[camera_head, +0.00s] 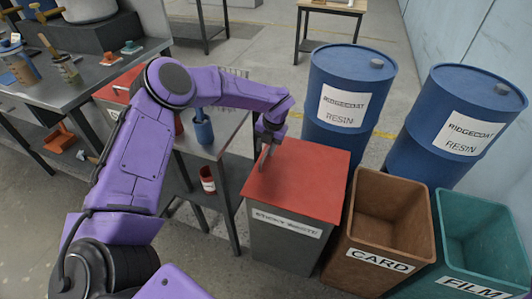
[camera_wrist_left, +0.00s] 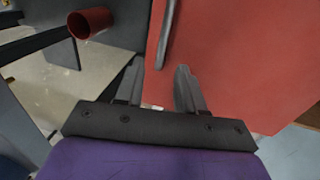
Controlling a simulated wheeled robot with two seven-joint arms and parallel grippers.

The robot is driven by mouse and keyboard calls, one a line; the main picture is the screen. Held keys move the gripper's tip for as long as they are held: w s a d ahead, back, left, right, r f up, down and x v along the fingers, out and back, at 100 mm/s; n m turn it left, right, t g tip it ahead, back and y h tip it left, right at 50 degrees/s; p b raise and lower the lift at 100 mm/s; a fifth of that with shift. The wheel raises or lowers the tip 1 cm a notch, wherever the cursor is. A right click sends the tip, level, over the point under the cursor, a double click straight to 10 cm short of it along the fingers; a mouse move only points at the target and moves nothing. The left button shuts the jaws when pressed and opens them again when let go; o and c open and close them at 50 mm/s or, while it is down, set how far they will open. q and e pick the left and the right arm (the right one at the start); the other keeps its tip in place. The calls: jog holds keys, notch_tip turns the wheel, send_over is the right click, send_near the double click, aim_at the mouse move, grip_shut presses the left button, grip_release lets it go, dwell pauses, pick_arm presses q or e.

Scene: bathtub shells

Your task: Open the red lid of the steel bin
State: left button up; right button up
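The steel bin (camera_head: 283,245) is a grey box with a white label on its front. Its flat red lid (camera_head: 310,180) lies shut on top. The lid fills much of the left wrist view (camera_wrist_left: 240,60), where a grey bar handle (camera_wrist_left: 167,35) runs along its left side. My left gripper (camera_head: 265,160) is over the lid's left part, pointing down. In the left wrist view its two fingers (camera_wrist_left: 160,66) are apart, with the near end of the handle between or just beyond their tips. Contact cannot be told. My right gripper is not in view.
A brown CARD bin (camera_head: 365,262) and a teal FILM bin (camera_head: 450,265) stand open to the right. Two blue resin drums (camera_head: 345,135) (camera_head: 432,160) stand behind. A workbench (camera_head: 225,130) with a red can (camera_head: 208,182) on its lower shelf is close on the left.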

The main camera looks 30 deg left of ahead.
aim_at(263, 158)
pick_arm(q)
jog(key=f, duration=0.4)
jog(key=shift+a+f, duration=0.15)
jog(key=shift+a, duration=0.25)
grip_shut()
